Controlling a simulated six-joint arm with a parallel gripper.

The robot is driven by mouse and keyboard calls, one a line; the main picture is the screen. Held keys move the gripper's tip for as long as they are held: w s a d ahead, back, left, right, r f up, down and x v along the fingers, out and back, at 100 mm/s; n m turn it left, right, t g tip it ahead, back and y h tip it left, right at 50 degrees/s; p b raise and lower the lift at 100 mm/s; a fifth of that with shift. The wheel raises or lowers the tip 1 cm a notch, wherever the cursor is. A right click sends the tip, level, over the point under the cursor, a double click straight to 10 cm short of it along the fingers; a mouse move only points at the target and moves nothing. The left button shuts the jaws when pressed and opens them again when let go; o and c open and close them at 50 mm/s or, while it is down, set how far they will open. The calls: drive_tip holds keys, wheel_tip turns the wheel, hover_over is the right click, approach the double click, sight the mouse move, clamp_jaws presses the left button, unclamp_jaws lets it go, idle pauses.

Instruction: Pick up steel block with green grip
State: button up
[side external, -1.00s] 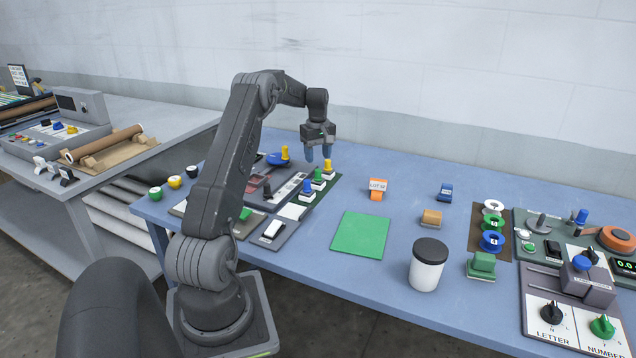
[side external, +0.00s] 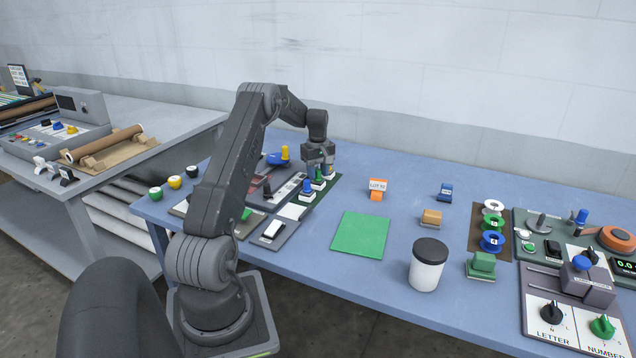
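The steel block with the green grip (side external: 318,179) stands in a row on the dark green mat, between the block with the blue grip (side external: 307,189) in front and the block with the yellow grip (side external: 331,171) behind. My gripper (side external: 320,168) points down right at the green grip, with its fingertips low among the grips. The fingers partly hide the green and yellow grips. I cannot tell whether the fingers touch the green grip or stand apart around it.
Another yellow knob (side external: 284,153) stands left of my gripper. A green sheet (side external: 361,236) lies flat at the table's middle. An orange lot tag stand (side external: 377,189), a tan block (side external: 431,218) and a white jar with a dark lid (side external: 427,268) stand to the right.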

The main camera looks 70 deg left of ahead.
sight(318, 169)
clamp_jaws()
drive_tip(key=shift+r, duration=0.1)
wheel_tip(318, 169, up, 10)
drive_tip(key=shift+f, duration=0.1)
idle(0.4)
